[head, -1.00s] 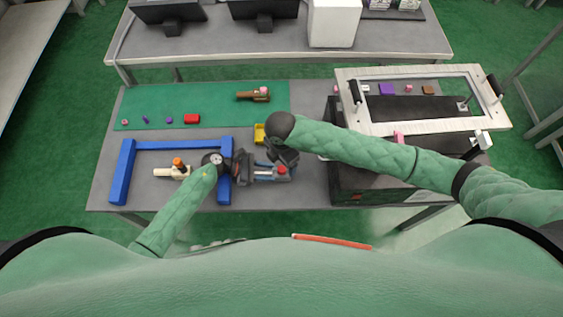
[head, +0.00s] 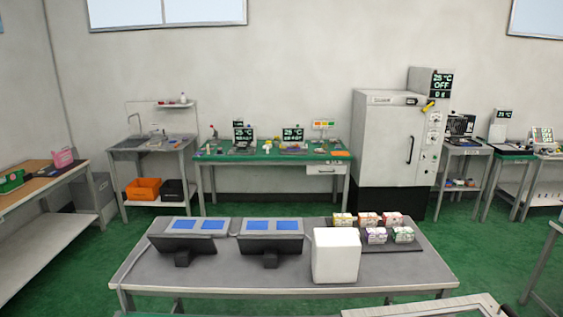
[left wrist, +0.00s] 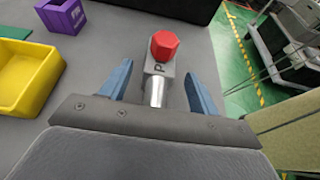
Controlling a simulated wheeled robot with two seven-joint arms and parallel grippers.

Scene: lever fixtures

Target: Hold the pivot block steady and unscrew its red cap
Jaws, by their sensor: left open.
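In the left wrist view, the pivot block (left wrist: 166,69) is a grey piece marked with a letter P. A red faceted cap (left wrist: 164,45) sits at its far end, and a silver cylinder (left wrist: 156,92) is at its near end. My left gripper (left wrist: 158,74) is open, with one blue finger on each side of the block. Gaps show between the fingers and the block. The head view shows neither gripper and not the block. My right gripper is in neither current view.
Left of the block are a yellow bin (left wrist: 28,78) and a purple box (left wrist: 62,15) on the grey table. A black edge lies beyond. In the head view, a grey table (head: 300,276) holds two monitors (head: 268,245) and a white box (head: 336,256).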

